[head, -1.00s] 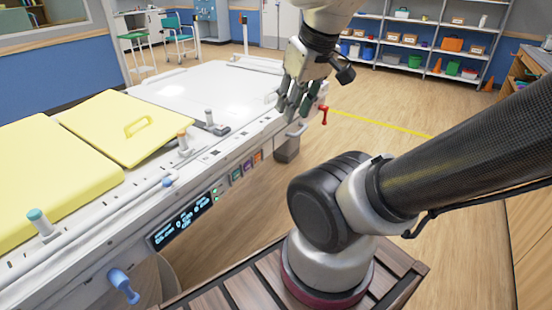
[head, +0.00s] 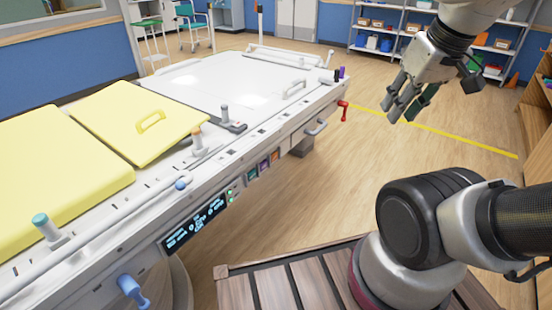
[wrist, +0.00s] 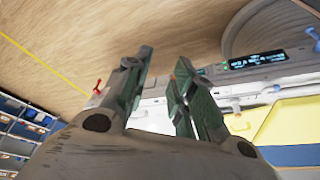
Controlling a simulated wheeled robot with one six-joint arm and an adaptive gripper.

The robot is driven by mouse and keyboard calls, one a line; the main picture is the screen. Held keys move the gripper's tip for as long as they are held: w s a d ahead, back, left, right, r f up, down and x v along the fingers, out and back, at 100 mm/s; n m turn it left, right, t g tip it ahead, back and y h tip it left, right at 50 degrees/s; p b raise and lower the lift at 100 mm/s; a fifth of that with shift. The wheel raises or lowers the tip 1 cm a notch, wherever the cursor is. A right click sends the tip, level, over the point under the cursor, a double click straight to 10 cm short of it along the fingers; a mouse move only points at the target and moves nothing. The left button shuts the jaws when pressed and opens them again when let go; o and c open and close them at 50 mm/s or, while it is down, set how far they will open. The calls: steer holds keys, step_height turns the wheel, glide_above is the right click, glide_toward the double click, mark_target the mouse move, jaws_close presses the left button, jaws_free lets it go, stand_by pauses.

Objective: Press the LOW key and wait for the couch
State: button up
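The couch (head: 225,85) is a long white table with yellow pads on its near left part. On its side is a lit dark display (head: 195,222) with blue text too small to read. Right of the display is a row of small keys: a green one (head: 252,177), a purple one (head: 264,166) and an orange one (head: 276,155). I cannot read which is LOW. My gripper (head: 403,108) hangs right of the couch, well apart from the keys, fingers spread and empty. The wrist view shows the display (wrist: 255,62) beyond the fingers.
A red crank handle (head: 344,110) sticks out at the couch's far corner, and a blue knob (head: 131,289) at its near side. The wooden floor between couch and gripper is clear. Shelves (head: 390,30) stand at the back.

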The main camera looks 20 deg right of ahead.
jaws_close()
stand_by(1.0)
